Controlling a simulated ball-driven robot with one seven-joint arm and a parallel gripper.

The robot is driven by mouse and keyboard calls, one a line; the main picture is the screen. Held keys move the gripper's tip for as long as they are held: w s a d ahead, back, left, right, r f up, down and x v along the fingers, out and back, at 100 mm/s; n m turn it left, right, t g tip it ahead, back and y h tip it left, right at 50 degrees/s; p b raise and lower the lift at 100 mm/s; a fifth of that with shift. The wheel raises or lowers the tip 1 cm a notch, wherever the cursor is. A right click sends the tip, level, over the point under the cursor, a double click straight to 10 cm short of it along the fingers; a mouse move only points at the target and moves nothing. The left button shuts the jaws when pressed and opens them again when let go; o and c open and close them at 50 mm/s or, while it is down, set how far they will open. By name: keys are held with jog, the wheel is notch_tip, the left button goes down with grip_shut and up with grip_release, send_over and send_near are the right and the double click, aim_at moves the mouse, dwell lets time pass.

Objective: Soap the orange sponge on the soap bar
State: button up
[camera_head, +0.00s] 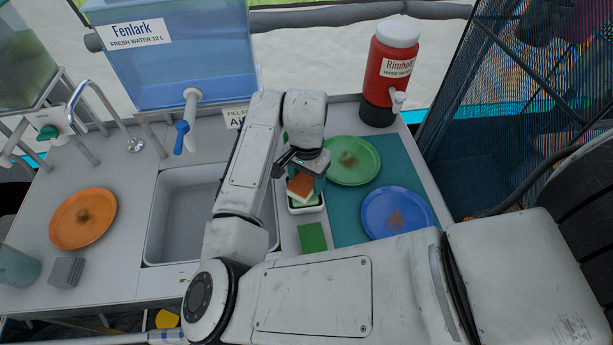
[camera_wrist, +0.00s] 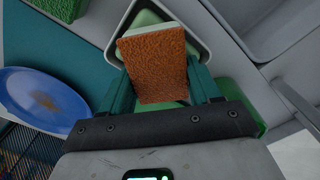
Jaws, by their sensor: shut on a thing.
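The orange sponge (camera_head: 300,186) is between the fingers of my gripper (camera_head: 304,172), which is shut on it. In the wrist view, the sponge's rough orange face (camera_wrist: 155,62) shows between the two dark green fingers (camera_wrist: 160,88). The sponge is over a small white dish (camera_head: 307,209), whose rim also shows in the wrist view (camera_wrist: 118,20). A pale green surface in the dish, seemingly the soap bar (camera_wrist: 148,18), shows past the sponge's edge. The sponge hides most of it, and I cannot tell whether they touch.
A green scouring pad (camera_head: 312,237) lies just in front of the dish. A green plate (camera_head: 345,174) and a blue plate (camera_head: 385,222) lie on the teal mat (camera_head: 345,233) to the right. The sink (camera_head: 180,215) is to the left, with an orange plate (camera_head: 70,235) beyond it.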

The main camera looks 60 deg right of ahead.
aim_at(307, 178)
dwell(0.3)
jog(key=shift+r+p, duration=3.15)
jog(key=shift+r, duration=0.4)
jog(key=shift+f, duration=0.1)
